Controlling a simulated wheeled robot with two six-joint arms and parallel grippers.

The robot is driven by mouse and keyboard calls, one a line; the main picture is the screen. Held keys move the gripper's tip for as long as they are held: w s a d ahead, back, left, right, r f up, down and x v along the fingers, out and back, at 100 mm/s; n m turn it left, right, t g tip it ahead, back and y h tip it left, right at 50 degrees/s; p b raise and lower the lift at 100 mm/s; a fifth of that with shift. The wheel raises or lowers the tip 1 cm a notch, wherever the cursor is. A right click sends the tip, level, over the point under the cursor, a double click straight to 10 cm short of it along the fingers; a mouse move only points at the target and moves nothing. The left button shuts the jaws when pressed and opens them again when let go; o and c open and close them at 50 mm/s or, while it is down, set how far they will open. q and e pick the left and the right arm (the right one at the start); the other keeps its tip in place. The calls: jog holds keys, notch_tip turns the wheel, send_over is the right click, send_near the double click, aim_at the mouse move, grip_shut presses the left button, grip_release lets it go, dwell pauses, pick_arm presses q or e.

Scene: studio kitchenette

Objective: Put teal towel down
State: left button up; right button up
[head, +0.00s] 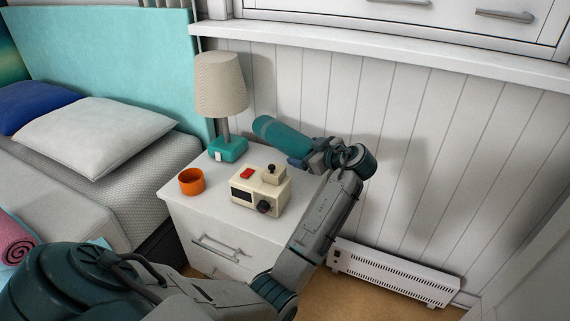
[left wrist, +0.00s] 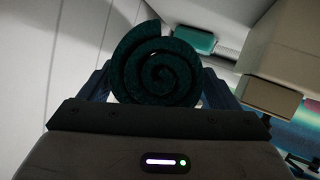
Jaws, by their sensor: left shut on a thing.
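The teal towel (head: 280,135) is rolled up and held in the air above the back right part of the white nightstand (head: 185,198). My left gripper (head: 306,155) is shut on it near its right end. In the left wrist view the towel's spiral end (left wrist: 158,62) sits between the two fingers of the gripper (left wrist: 155,85). The towel does not appear to touch the nightstand top, though the gap is hard to judge. My right gripper is not in view.
A lamp (head: 221,85) with a teal base, an orange cup (head: 191,181) and a cream radio-like box (head: 259,192) stand on the nightstand. A bed (head: 80,175) is at left, with a rolled pink towel (head: 14,240). A panelled wall (head: 400,120) is behind, and a heater (head: 393,274) stands low at right.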

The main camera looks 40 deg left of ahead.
pick_arm(q)
notch_tip(320, 180, down, 7)
jog(key=shift+b, duration=0.55)
jog(key=shift+r, duration=0.1)
jog(key=o, duration=1)
